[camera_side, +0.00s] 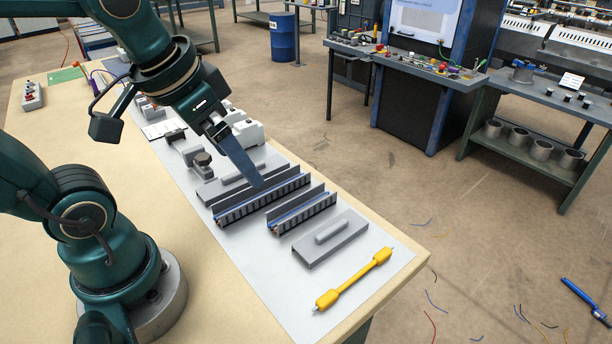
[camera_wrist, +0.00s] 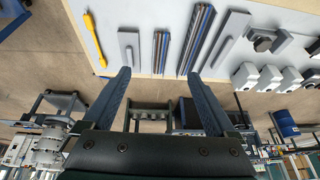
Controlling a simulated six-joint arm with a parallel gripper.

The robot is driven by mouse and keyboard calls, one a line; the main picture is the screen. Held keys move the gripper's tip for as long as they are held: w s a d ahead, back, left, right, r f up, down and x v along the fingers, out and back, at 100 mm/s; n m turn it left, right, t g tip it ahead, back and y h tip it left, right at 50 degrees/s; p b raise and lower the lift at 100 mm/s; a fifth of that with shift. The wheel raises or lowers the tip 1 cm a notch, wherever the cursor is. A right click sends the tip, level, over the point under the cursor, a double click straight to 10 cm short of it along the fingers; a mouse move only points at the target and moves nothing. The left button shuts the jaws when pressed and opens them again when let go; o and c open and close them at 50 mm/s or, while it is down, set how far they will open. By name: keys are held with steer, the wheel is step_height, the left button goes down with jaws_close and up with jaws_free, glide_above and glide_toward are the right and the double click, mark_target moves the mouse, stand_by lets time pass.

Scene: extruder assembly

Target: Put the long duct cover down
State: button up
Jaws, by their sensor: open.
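The long duct cover (camera_side: 228,181), a flat grey plate with a raised grip, lies on the pale mat behind the long slotted duct (camera_side: 250,205). My gripper's finger hides part of it in the side view. The cover (camera_wrist: 231,40) also shows in the wrist view, right of the long duct (camera_wrist: 198,38). My gripper (camera_side: 259,187) is tilted down over the long duct. In the wrist view its fingers (camera_wrist: 160,74) are spread wide with nothing between them. I cannot tell the exact height of the tips above the duct.
A shorter duct (camera_side: 302,212) with blue wires, a shorter grey cover (camera_side: 330,238) and a yellow tool (camera_side: 353,280) lie toward the mat's near end. Grey and white parts (camera_side: 248,133) stand toward the far end. The tan table at left is mostly clear.

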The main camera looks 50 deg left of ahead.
steer(key=shift+s+d+f+t, duration=0.3)
steer(key=shift+s+d, duration=0.2)
steer(key=shift+s, duration=0.2)
steer(key=shift+s+d+f+t, duration=0.2)
steer(key=shift+s+d+f, duration=0.25)
steer(key=shift+s, duration=0.2)
